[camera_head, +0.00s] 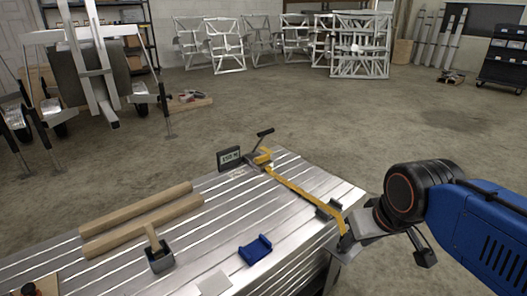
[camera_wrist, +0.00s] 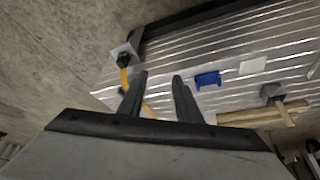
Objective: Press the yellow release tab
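A yellow strap (camera_head: 305,193) runs over the ribbed aluminium trailer deck (camera_head: 225,205) to its right corner. At its far end is a ratchet with a dark raised handle (camera_head: 264,133) and a yellow part (camera_head: 263,156), which may be the release tab. In the wrist view the strap (camera_wrist: 125,78) passes behind my left finger; the ratchet does not show there. My gripper (camera_wrist: 158,77) is open and empty, its two dark fingers apart above the deck. In the head view my arm comes in from the right, near the strap's close end, well away from the ratchet.
A small display (camera_head: 229,157) stands beside the ratchet. Two wooden bars (camera_head: 140,222), a mallet (camera_head: 157,250) and a blue bracket (camera_head: 256,249) lie on the deck. Metal frames (camera_head: 360,45) stand at the back.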

